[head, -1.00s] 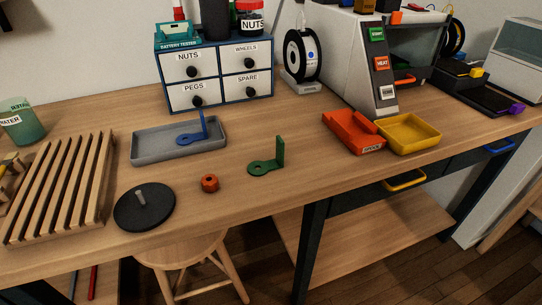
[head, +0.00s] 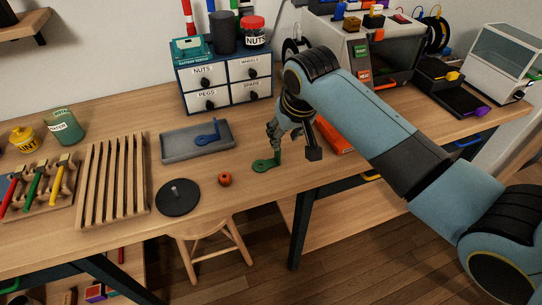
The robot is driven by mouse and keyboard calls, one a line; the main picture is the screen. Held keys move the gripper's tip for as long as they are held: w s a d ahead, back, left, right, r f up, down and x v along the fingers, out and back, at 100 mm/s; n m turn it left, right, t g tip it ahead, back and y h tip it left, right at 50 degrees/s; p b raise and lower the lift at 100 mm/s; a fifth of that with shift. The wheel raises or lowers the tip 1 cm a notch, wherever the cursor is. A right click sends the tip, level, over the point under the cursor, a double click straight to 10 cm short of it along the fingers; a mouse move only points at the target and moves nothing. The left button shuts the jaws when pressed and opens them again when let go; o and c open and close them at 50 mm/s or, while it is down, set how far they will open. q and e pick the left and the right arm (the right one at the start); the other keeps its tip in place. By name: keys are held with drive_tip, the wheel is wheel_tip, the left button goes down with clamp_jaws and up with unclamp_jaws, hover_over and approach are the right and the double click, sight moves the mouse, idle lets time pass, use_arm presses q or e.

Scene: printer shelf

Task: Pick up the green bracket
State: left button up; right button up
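The green bracket (head: 264,166) lies on the wooden table, right of the small orange nut (head: 225,179). Its flat ring end shows on the left, and its upright part is partly hidden by my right gripper. My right gripper (head: 294,150) reaches down from the upper right, over the bracket's right side. Its fingers are spread apart, one close to the bracket's upright part and one, with a dark pad, to the right. I cannot tell whether a finger touches the bracket. My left gripper is not in view.
A grey tray (head: 169,153) holding a blue bracket (head: 208,137) stands behind. A black disc with a peg (head: 178,198) and a slatted wooden rack (head: 113,204) are to the left. An orange tray (head: 334,139) is partly hidden behind my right arm. The table's front edge is close.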

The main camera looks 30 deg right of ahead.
sight(277, 161)
drive_tip(key=x, duration=0.7)
drive_tip(key=shift+w+a+f, duration=0.2)
drive_tip(key=shift+a+f, duration=0.1)
drive_tip(key=shift+f, duration=0.05)
clamp_jaws()
